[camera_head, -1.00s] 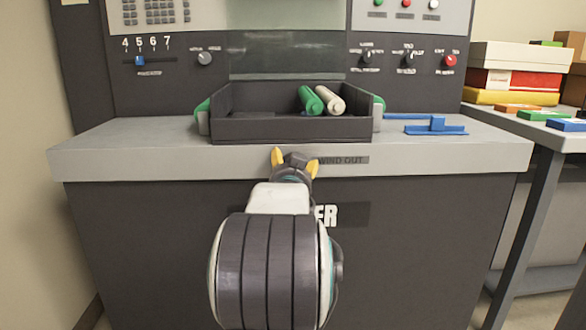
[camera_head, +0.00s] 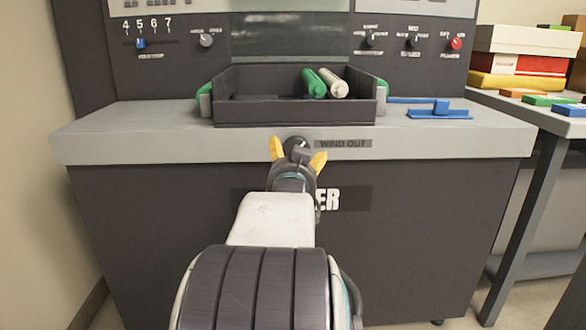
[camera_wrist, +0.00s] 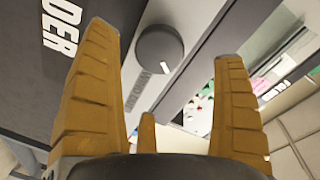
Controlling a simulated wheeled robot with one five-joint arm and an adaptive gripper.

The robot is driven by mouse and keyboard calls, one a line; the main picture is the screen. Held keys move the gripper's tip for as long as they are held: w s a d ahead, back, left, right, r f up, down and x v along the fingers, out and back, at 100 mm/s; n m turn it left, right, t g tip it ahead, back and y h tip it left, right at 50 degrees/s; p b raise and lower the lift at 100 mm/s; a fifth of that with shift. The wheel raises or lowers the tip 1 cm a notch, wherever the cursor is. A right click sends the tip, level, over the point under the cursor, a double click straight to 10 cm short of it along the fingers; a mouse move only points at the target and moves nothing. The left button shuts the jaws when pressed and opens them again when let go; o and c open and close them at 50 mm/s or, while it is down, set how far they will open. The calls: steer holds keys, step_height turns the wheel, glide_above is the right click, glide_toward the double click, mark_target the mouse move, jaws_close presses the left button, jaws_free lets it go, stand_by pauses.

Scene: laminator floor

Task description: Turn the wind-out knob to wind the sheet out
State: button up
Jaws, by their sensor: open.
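The wind-out knob (camera_head: 297,147) is a round dark knob on the light grey front edge of the machine, left of the WIND OUT label (camera_head: 343,143). In the wrist view the knob (camera_wrist: 160,54) shows a white pointer mark and lies beyond and between my yellow fingertips. My gripper (camera_head: 298,154) is open in front of the knob, one finger to each side in the picture. I see no finger touching the knob. No sheet can be made out.
A dark tray (camera_head: 295,112) with a green roll (camera_head: 314,84) and a cream roll (camera_head: 334,84) sits on the machine top above the knob. A blue part (camera_head: 439,110) lies to its right. A side table (camera_head: 525,108) with stacked boxes stands at the right.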

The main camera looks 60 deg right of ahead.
steer(key=shift+v, duration=2.1)
